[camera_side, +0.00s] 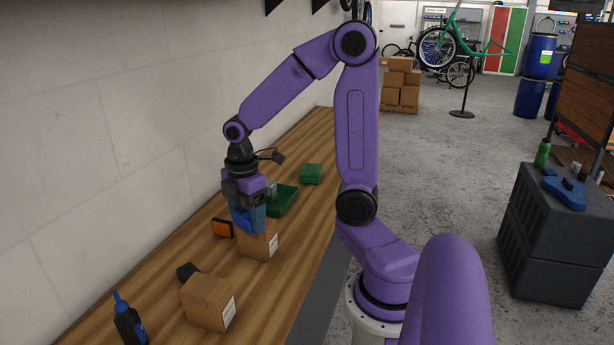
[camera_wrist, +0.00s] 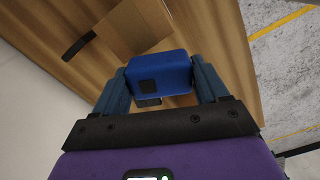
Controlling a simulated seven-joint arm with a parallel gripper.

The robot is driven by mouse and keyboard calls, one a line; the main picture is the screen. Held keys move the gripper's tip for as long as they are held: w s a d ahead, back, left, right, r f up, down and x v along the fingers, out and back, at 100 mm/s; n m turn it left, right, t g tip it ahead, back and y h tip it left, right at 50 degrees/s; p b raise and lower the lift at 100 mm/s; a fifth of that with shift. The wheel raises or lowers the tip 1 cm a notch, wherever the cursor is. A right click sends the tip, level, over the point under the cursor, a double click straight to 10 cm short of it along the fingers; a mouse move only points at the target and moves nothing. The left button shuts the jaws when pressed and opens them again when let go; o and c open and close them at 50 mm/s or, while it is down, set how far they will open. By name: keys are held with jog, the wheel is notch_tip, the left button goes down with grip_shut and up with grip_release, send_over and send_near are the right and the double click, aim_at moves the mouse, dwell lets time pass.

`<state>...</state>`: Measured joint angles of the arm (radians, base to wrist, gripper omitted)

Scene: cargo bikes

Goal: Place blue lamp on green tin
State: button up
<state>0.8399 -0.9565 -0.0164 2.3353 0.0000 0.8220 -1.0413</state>
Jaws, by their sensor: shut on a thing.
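My gripper (camera_side: 248,218) is shut on the blue lamp (camera_wrist: 162,72), a small rounded blue block with a dark square on its face. In the wrist view the lamp sits between the two fingers of my gripper (camera_wrist: 162,84). In the side view the lamp (camera_side: 241,216) is partly hidden by the fingers, in front of or above a cardboard box; I cannot tell the gap. Two green things lie farther along the bench: a larger green case (camera_side: 283,201), partly behind my gripper, and a smaller flat green tin (camera_side: 311,173) beyond it.
The cardboard box (camera_side: 260,246) is just below my gripper. A second cardboard box (camera_side: 207,302), a small black object (camera_side: 187,271) and a dark bottle (camera_side: 128,322) stand nearer. An orange-and-black item (camera_side: 222,228) lies by the wall. The wooden bench (camera_side: 317,135) is clear beyond the small tin.

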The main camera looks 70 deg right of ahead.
jog(key=w+d+r+m, duration=0.2)
jog(key=w+d+m, duration=0.15)
jog(key=d, duration=0.65)
jog(key=s+d+r+m, duration=0.2)
jog(key=s+d+m, duration=0.3)
jog(key=d, duration=0.7)
jog(key=s+d+r+m, duration=0.1)
jog(key=s+d+m, duration=0.4)
jog(key=d, duration=0.6)
send_over(308, 173)
jog(key=f, duration=0.9)
jog(key=shift+s+a+f, duration=0.1)
jog(key=shift+s+a, duration=0.05)
jog(key=shift+a, duration=0.05)
jog(key=shift+d+f, duration=0.15)
jog(key=shift+f, duration=1.7)
jog(key=shift+f, duration=0.15)
